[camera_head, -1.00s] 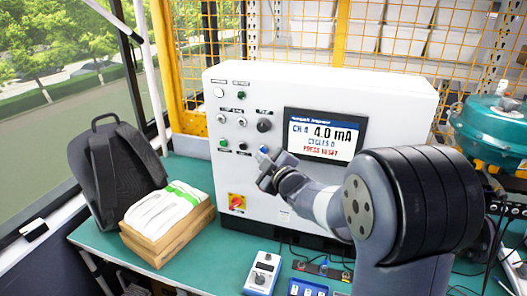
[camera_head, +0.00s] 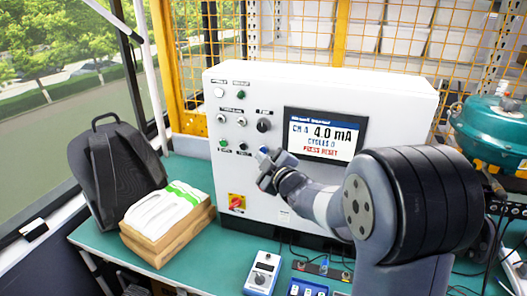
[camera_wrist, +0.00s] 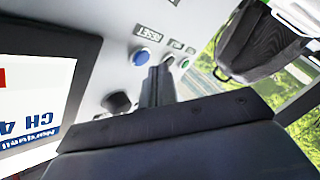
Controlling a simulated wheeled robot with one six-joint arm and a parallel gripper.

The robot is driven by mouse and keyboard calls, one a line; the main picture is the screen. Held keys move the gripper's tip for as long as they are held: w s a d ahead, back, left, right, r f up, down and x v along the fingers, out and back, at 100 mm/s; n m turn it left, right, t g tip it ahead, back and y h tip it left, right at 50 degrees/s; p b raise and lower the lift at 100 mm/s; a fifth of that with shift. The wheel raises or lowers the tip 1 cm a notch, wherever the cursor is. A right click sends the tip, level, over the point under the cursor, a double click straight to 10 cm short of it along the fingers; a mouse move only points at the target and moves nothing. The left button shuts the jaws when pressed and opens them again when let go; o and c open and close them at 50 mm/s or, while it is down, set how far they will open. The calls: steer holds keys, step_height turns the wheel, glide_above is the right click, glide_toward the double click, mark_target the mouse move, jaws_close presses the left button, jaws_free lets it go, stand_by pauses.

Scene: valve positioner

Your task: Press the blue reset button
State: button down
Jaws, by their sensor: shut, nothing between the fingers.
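The blue reset button (camera_head: 263,149) is on the front of the white control cabinet (camera_head: 375,95). In the wrist view the blue button (camera_wrist: 141,57) shows whole below its RESET label, with the picture upside down. My gripper (camera_head: 263,167) is shut and empty, its tips just below the button in the head view. In the wrist view my gripper's fingers (camera_wrist: 160,72) end just right of the button and do not cover it. I cannot tell whether the tips touch the panel. The display (camera_head: 319,135) reads CH A 4.0 mA, CYCLES 0, PRESS RESET.
A black knob (camera_head: 264,125), small switches and a green button (camera_head: 223,143) are near the blue button. A red-and-yellow switch (camera_head: 237,202) is lower down.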

steer(key=shift+w, duration=0.15)
steer(key=shift+w+d, duration=0.15)
steer(key=shift+w, duration=0.1)
steer(key=shift+w+d, duration=0.15)
steer(key=shift+w, duration=0.15)
stand_by(0.8)
steer(key=shift+s, duration=0.1)
steer(key=shift+s+a+b, duration=0.3)
steer(key=shift+s+b, duration=0.3)
steer(key=s+b, duration=0.1)
steer(key=s+a+b, duration=0.1)
steer(key=s, duration=0.1)
steer(key=s+a+b, duration=0.1)
steer(key=shift+s, duration=0.35)
